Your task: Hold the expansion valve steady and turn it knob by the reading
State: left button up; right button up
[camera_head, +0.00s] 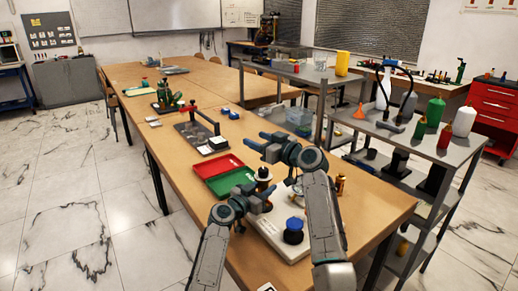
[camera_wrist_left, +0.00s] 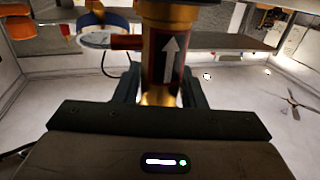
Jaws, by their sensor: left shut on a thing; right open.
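The expansion valve shows in the left wrist view as a brass body with a dark sleeve (camera_wrist_left: 168,58) bearing a white arrow and red edges. My left gripper (camera_head: 264,198) is shut on it, with a finger on each side. In the head view the valve's dark top (camera_head: 264,173) stands just above that gripper. The left wrist view (camera_wrist_left: 155,92) cuts off the valve's upper end. My right gripper (camera_head: 257,141) is open and empty, above and beyond the valve, pointing left. A round gauge (camera_head: 297,186) is partly hidden behind my right arm.
A white base (camera_head: 268,228) carries a blue capped part (camera_head: 293,231) near the front. A tray with red (camera_head: 217,167) and green (camera_head: 231,181) halves lies left of the valve. A small brass cylinder (camera_head: 340,183) stands right of my right arm. A grey shelf cart (camera_head: 405,130) stands right.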

pick_arm(q)
jog(key=o, duration=1.2)
